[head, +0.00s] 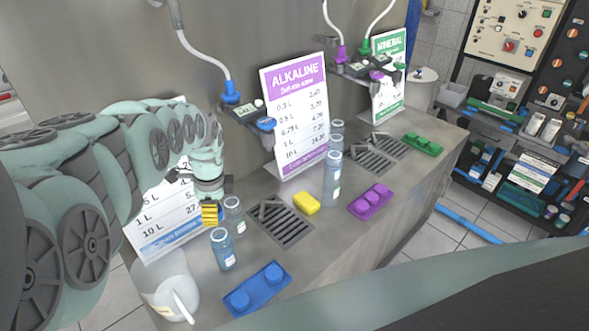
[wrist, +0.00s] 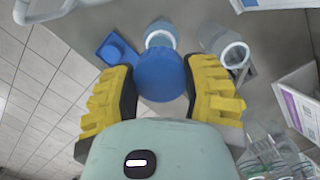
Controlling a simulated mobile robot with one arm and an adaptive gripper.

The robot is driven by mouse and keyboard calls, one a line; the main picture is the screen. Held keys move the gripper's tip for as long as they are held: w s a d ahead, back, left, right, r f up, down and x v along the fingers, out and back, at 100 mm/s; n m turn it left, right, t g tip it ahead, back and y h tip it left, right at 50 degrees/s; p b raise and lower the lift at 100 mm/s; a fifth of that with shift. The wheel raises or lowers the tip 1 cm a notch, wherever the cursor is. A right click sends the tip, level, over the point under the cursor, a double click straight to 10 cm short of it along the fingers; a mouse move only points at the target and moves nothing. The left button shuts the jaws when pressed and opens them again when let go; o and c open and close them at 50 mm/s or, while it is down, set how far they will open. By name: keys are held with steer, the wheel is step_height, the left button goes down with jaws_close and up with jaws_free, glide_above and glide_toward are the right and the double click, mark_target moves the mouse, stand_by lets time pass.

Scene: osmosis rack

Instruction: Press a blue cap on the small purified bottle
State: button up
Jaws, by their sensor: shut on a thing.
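My gripper (head: 211,214) has its yellow fingers closed on a blue cap (wrist: 160,75), as the wrist view shows. In the head view the cap is hidden by the fingers. A small bluish bottle (head: 222,249) stands upright and uncapped on the counter, nearest the blue tray. In the wrist view this bottle (wrist: 160,36) shows just beyond the held cap, partly covered by it. The cap is apart from the bottle, above the counter. A second clear bottle (head: 234,216) stands just behind, with an open mouth; it also shows in the wrist view (wrist: 228,48).
A blue cap tray (head: 262,296) with blue caps lies at the counter's front. A white pitcher (head: 172,290) stands at left. A drain grate (head: 281,226), yellow sponge (head: 306,203), purple tray (head: 372,208) and tall bottles (head: 332,178) lie to the right. The wall sign stands close behind my gripper.

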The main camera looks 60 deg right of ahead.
mark_target(216, 230)
step_height(216, 230, down, 3)
steer(key=shift+s+f+b, duration=0.15)
steer(key=shift+f+b, duration=0.05)
steer(key=shift+b, duration=1)
steer(key=shift+f+b, duration=0.7)
steer(key=shift+b, duration=0.1)
steer(key=shift+w, duration=0.2)
steer(key=shift+f+b, duration=0.35)
steer(key=shift+b, duration=0.3)
steer(key=shift+f+b, duration=0.35)
steer(key=shift+b, duration=0.05)
steer(key=shift+o, duration=0.3)
steer(key=shift+a, duration=0.1)
